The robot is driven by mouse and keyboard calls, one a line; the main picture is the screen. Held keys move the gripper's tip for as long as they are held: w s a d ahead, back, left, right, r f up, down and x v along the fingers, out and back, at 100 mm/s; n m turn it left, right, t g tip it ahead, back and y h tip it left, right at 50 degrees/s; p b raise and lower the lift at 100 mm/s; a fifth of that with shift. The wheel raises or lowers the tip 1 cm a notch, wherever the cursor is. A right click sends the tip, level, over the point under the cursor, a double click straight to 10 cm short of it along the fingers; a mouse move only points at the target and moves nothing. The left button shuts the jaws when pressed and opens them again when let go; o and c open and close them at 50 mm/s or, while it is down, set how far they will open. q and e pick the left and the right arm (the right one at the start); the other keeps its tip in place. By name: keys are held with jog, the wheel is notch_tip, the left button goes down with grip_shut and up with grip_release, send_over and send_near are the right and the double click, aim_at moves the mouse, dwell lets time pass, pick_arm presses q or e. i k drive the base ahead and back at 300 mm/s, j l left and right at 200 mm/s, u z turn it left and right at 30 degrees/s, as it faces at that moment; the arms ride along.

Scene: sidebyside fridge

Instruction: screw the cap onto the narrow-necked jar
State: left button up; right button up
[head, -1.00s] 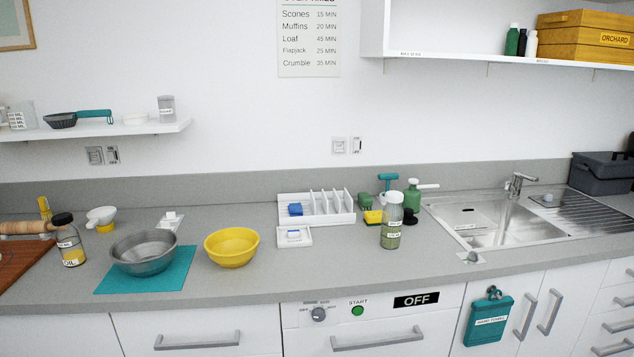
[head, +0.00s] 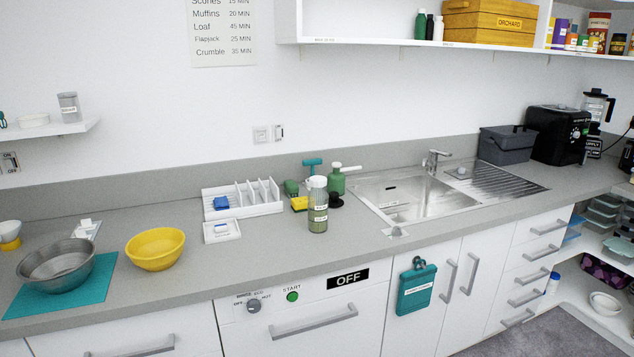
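A clear jar (head: 318,210) with greenish contents and a small label stands upright on the counter, left of the sink. Its upper part looks pale and whitish; I cannot tell at this size whether that is bare glass or how narrow the neck is. A small round black thing (head: 336,201), which may be the cap, lies on the counter just behind and right of the jar, apart from its top. Neither of my grippers shows in the head view.
A yellow sponge (head: 299,204), a green pump bottle (head: 337,181) and a white rack (head: 242,197) stand around the jar. The sink (head: 400,194) is to the right. A yellow bowl (head: 155,249) and a metal bowl (head: 56,264) are left. The counter before the jar is clear.

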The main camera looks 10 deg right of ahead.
aim_at(318, 205)
jog(key=i+l, duration=0.25)
jog(key=i+l+u, duration=0.15)
jog(key=i+l, duration=0.15)
jog(key=l, duration=0.15)
jog(key=i+l, duration=0.2)
jog(key=l, duration=0.15)
jog(key=i+l+u, duration=0.1)
jog(key=i+l, duration=0.15)
jog(key=l, duration=0.1)
